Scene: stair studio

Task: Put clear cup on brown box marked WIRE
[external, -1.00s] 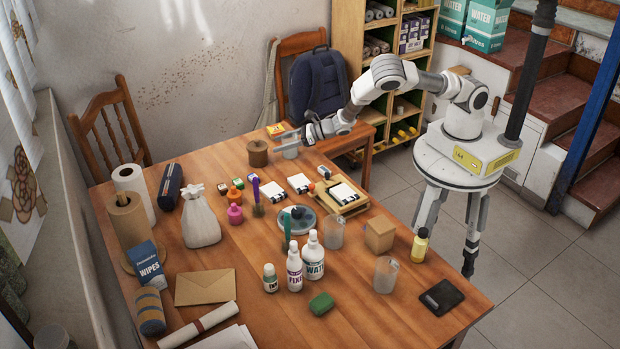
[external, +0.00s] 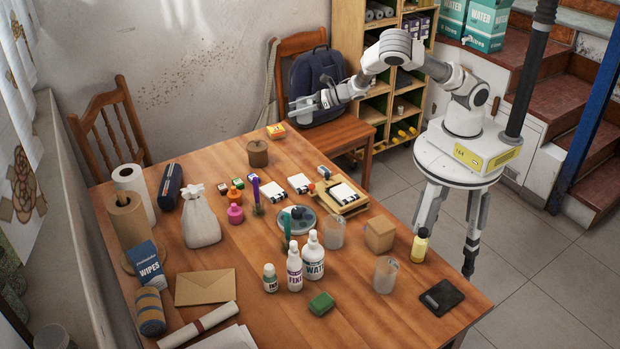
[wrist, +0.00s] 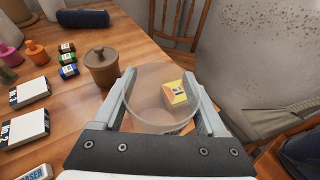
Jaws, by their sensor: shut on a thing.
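My gripper (external: 298,107) is raised above the far end of the table. In the wrist view my gripper (wrist: 159,80) is shut on a clear cup (wrist: 150,108), whose round, see-through body sits between the two fingers. The cup is hard to make out in the external view. A plain brown box (external: 380,234) stands on the right side of the table, well away from my gripper and nearer the camera. No WIRE lettering is readable on its visible faces.
A lidded brown pot (external: 257,153) and a yellow-red box (external: 275,131) stand at the far end. Two clear vessels (external: 334,232) (external: 386,275), a yellow bottle (external: 420,245) and a wooden tray (external: 363,208) surround the brown box. White bottles (external: 313,258) stand left of it.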

